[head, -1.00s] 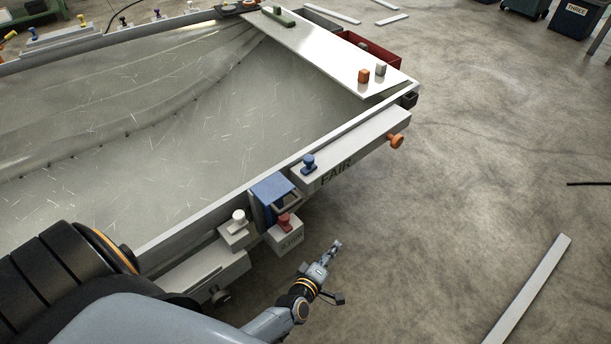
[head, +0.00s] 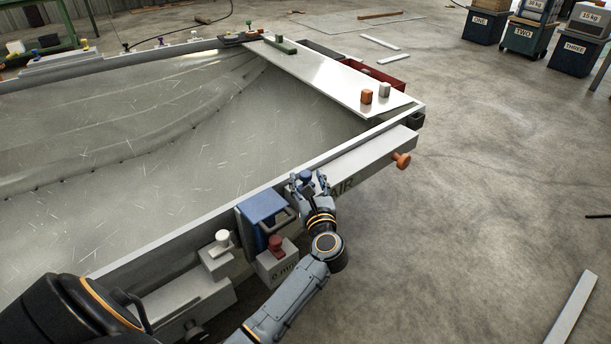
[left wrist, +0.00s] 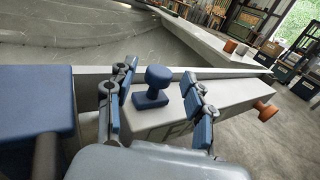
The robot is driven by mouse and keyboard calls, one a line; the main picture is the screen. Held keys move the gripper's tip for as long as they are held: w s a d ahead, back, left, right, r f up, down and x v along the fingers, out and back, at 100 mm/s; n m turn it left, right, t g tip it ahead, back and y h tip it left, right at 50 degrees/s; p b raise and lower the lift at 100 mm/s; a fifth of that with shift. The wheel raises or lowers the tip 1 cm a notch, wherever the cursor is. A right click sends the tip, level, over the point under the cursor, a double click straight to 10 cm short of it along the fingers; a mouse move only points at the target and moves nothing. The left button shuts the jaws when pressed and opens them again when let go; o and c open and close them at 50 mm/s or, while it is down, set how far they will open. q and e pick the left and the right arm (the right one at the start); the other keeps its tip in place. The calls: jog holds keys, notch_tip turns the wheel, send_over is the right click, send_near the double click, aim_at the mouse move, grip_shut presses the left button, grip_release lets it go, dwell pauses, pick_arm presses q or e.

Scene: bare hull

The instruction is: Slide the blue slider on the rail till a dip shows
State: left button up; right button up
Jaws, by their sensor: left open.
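The blue slider (left wrist: 155,88), a round knob on a small block, sits upright on the pale rail labelled FAIR (head: 365,163). In the head view the slider (head: 306,177) is partly hidden by my left gripper (head: 308,183). In the left wrist view my left gripper (left wrist: 158,105) is open, with one finger on each side of the slider and visible gaps to the knob. The long metal sheet (head: 200,130) lies along the frame beyond the rail; I cannot make out a dip in it. My right gripper is not in view.
A blue box (head: 262,207), a red knob (head: 276,244) on a block and a white knob (head: 222,238) stand left of the gripper. An orange knob (head: 402,160) sticks out at the rail's right end. Open floor lies to the right.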

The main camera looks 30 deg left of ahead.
pick_arm(q)
jog(key=shift+x, duration=1.45)
grip_shut()
